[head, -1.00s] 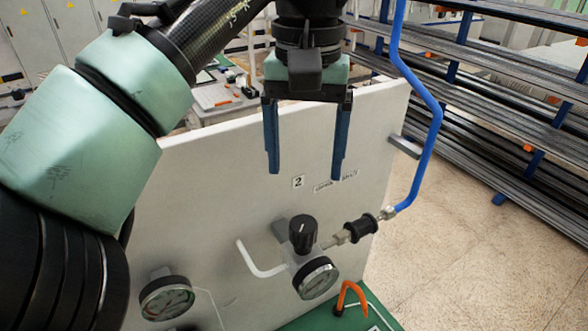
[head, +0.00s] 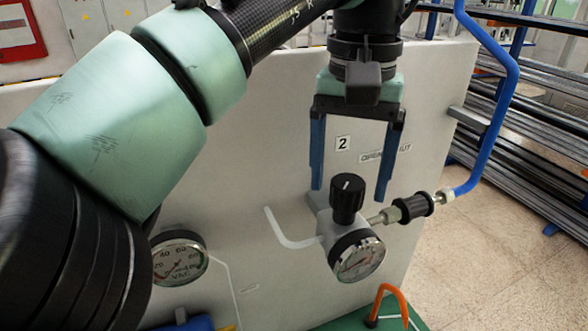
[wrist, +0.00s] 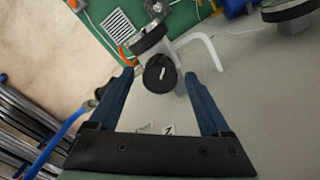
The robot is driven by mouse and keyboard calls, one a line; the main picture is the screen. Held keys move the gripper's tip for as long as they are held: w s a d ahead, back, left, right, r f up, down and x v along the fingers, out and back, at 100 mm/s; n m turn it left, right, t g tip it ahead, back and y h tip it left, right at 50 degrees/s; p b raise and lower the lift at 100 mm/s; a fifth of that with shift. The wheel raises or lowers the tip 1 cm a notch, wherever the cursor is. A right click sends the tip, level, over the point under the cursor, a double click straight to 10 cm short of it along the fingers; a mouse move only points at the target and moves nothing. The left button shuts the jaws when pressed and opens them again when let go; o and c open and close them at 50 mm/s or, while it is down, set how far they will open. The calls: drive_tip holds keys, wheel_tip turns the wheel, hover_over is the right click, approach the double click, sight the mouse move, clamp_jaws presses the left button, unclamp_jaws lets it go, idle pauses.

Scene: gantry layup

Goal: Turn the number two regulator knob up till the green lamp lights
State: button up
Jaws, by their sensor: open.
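The number two regulator has a black knob (head: 347,197) with a white pointer line, standing upright above a round gauge (head: 357,256). A "2" label (head: 342,143) is on the pale panel behind it. My gripper (head: 350,192) is open, fingers pointing down, with one blue finger on each side of the knob in the head view. In the wrist view the knob (wrist: 160,74) lies beyond and between the two fingertips, and the gripper (wrist: 158,82) holds nothing. I cannot tell whether the fingertips reach the knob's level. I see no green lamp in these frames.
A black fitting (head: 412,207) and blue pipe (head: 490,120) run to the right of the regulator. A white bent tube (head: 287,232) is on its left. An orange hook (head: 391,300) stands below. A second gauge (head: 180,257) is at lower left.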

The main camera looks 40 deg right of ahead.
drive_tip(key=shift+f+b, duration=0.35)
drive_tip(key=shift+f, duration=0.2)
clamp_jaws()
drive_tip(key=shift+r+m+p, duration=0.1)
drive_tip(key=shift+m+p, duration=0.3)
drive_tip(key=shift+p, duration=0.2)
